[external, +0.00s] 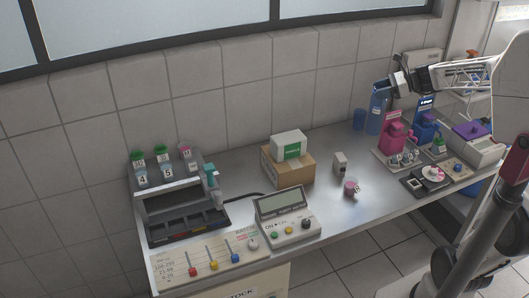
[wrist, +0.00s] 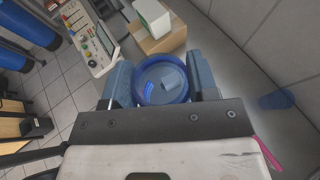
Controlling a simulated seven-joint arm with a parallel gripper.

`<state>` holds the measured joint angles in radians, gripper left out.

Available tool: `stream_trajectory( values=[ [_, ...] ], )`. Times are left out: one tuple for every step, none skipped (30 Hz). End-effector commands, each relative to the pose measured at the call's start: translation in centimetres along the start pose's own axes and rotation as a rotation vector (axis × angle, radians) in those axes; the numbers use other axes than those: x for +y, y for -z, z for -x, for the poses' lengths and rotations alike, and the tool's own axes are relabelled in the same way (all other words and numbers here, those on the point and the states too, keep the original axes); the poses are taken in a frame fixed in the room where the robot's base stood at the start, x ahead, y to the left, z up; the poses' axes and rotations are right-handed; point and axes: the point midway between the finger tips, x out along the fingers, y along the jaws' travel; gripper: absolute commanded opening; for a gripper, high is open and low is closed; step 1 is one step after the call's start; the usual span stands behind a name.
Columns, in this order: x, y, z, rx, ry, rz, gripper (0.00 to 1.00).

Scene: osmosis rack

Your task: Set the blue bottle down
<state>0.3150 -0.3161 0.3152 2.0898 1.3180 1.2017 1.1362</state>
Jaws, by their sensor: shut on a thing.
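The blue bottle (external: 375,113) is tall and upright at the back right of the bench in the external view. In the wrist view its round blue top (wrist: 163,68) sits between the two fingers. My gripper (external: 383,86) is shut on the upper part of the bottle; its fingers also show in the wrist view (wrist: 162,82). The bottle's base appears at or very close to the bench top; I cannot tell whether it touches. The lower bottle is hidden in the wrist view.
A short blue cylinder (external: 359,119) stands just left of the bottle. A pink dispenser (external: 394,133) and a blue one (external: 425,122) stand to its right. A cardboard box (external: 288,166), a control box (external: 288,215) and a bottle rack (external: 175,200) are further left.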

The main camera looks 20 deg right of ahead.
Motion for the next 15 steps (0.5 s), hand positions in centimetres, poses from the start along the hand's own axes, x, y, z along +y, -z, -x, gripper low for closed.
stream_trajectory(
  values=[
    [0.0,1.6,-0.8,0.003,-0.005,-0.009,0.19],
    [0.1,2.2,-1.0,0.002,-0.005,-0.010,0.19],
    [0.0,3.1,-1.4,0.002,-0.005,-0.009,0.19],
    [0.1,3.8,-1.7,0.002,-0.005,-0.010,0.19],
    [0.1,4.5,-2.0,0.002,-0.005,-0.009,0.19],
    [0.1,5.6,-2.5,0.003,-0.006,-0.010,0.19],
    [0.1,6.3,-2.8,0.002,-0.006,-0.010,0.19],
    [0.1,7.0,-3.1,0.002,-0.006,-0.011,0.19],
    [0.1,8.1,-3.5,0.002,-0.006,-0.010,0.19],
    [0.1,8.8,-3.8,0.002,-0.006,-0.009,0.19],
    [0.1,9.5,-4.1,0.003,-0.006,-0.008,0.19],
    [0.1,10.4,-4.5,0.002,-0.005,-0.009,0.19],
    [0.1,11.1,-4.7,0.002,-0.005,-0.009,0.19],
    [0.1,11.6,-5.0,0.002,-0.005,-0.009,0.19],
    [0.1,12.2,-5.2,0.002,-0.005,-0.007,0.19]
  ],
)
